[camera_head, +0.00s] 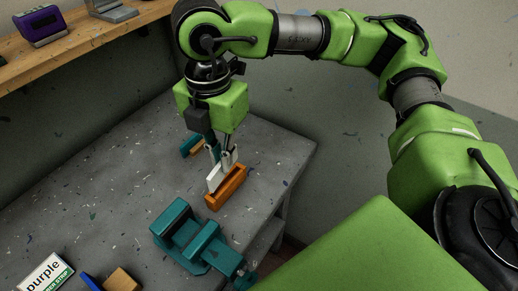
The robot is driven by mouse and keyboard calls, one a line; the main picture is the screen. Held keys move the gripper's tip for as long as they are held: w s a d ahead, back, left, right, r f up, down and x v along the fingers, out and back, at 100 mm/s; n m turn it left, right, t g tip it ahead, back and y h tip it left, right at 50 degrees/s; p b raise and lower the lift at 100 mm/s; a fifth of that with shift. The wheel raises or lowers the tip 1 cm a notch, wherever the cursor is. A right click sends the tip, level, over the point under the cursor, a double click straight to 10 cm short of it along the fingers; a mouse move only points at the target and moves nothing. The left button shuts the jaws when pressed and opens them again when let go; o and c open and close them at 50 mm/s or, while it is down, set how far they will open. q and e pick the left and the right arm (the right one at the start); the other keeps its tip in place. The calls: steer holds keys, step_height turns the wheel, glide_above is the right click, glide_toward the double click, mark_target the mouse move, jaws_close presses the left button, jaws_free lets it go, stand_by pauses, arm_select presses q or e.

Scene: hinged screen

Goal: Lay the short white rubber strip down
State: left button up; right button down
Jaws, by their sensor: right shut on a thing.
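The short white rubber strip (214,180) stands upright between the fingertips of my right gripper (221,160), which is shut on it. The strip is just beside and partly behind an orange slotted block (226,187) on the grey workbench (110,190). I cannot tell whether the strip touches the block or the bench. My left gripper is not in view.
A teal vise (190,234) stands close in front of the orange block. Behind the gripper lies a small teal and orange item (192,146). The bench's left middle is clear.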

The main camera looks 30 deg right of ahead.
steer(key=s+d+m, duration=0.1)
steer(key=s+d, duration=0.1)
steer(key=d, duration=1.5)
steer(key=shift+m, duration=0.3)
steer(key=w+f+p, duration=0.1)
steer(key=w+f, duration=0.2)
steer(key=w, duration=0.1)
steer(key=w+f+p, duration=0.1)
steer(key=w+f, duration=0.2)
steer(key=w, duration=0.1)
steer(key=w+f+p, duration=0.1)
steer(key=w+f, duration=0.2)
steer(key=w, duration=0.2)
steer(key=shift+a+f+p, duration=0.15)
steer(key=shift+a+p, duration=0.2)
steer(key=shift+p, duration=0.05)
steer(key=shift+w+f, duration=0.25)
steer(key=shift+f, duration=0.05)
step_height(320, 180, down, 3)
steer(key=shift+w+r+p, duration=0.1)
steer(key=shift+w+p, duration=0.05)
steer(key=shift+p, duration=0.75)
steer(key=shift+f, duration=0.3)
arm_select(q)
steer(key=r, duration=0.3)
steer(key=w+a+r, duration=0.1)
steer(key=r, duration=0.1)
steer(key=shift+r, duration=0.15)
arm_select(e)
steer(key=shift+f, duration=0.1)
